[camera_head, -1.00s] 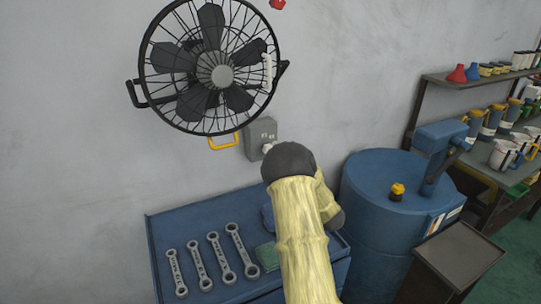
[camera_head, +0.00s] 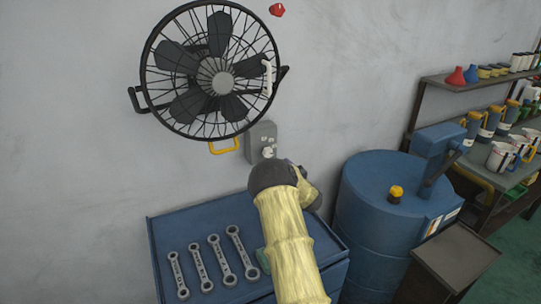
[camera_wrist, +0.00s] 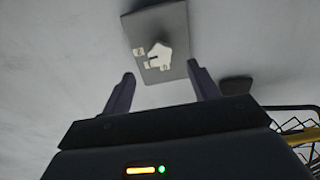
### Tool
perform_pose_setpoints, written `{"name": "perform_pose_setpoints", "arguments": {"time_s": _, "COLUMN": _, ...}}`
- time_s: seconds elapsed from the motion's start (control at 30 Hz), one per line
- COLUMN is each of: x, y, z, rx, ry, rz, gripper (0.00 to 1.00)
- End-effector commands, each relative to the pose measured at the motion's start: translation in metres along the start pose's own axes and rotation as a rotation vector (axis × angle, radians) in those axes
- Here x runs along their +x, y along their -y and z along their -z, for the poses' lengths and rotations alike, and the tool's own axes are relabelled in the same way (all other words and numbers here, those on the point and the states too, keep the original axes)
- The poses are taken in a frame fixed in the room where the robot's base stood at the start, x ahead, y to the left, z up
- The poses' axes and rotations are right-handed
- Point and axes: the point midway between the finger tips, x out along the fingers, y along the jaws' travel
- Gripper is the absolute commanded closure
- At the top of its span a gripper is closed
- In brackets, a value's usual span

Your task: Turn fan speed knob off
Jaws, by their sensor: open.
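The fan speed knob (camera_head: 268,152) is white and sits on a grey control box (camera_head: 253,141) on the wall below the fan (camera_head: 222,84). In the wrist view the pale knob (camera_wrist: 160,56) shows on the face of the grey box (camera_wrist: 172,22), with small label plates beside it. My gripper (camera_wrist: 160,70) is open and empty. Its two dark fingers point toward the box, one on each side of the knob in the picture; they appear apart from it. In the head view my arm hides the fingers.
A blue cabinet top (camera_head: 180,213) with several wrenches (camera_head: 200,266) lies below the box. A blue drum (camera_head: 380,215) stands to the right, with shelves (camera_head: 450,85) behind it. A yellow handle (camera_head: 224,146) is near the box.

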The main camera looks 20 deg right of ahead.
Motion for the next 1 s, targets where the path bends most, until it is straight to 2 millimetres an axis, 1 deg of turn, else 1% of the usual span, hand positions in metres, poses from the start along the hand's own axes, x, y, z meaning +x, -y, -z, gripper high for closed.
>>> {"name": "perform_pose_setpoints", "arguments": {"time_s": 0.03, "x": 0.008, "y": 0.001, "z": 0.001, "rx": -0.001, "ry": 0.0, "rz": 0.003, "gripper": 0.4}}
{"name": "perform_pose_setpoints", "arguments": {"time_s": 0.3, "x": 0.042, "y": 0.001, "z": 0.001, "rx": -0.002, "ry": -0.001, "rz": 0.002, "gripper": 0.4}}
{"name": "perform_pose_setpoints", "arguments": {"time_s": 0.53, "x": 0.066, "y": 0.0, "z": 0.001, "rx": -0.001, "ry": -0.001, "rz": 0.001, "gripper": 0.4}}
{"name": "perform_pose_setpoints", "arguments": {"time_s": 0.7, "x": 0.074, "y": 0.0, "z": 0.0, "rx": 0.001, "ry": 0.0, "rz": 0.0, "gripper": 0.4}}
{"name": "perform_pose_setpoints", "arguments": {"time_s": 0.97, "x": 0.075, "y": 0.0, "z": 0.0, "rx": 0.001, "ry": 0.0, "rz": -0.001, "gripper": 0.4}}
{"name": "perform_pose_setpoints", "arguments": {"time_s": 1.0, "x": 0.075, "y": 0.0, "z": 0.0, "rx": 0.001, "ry": 0.0, "rz": -0.001, "gripper": 0.44}}
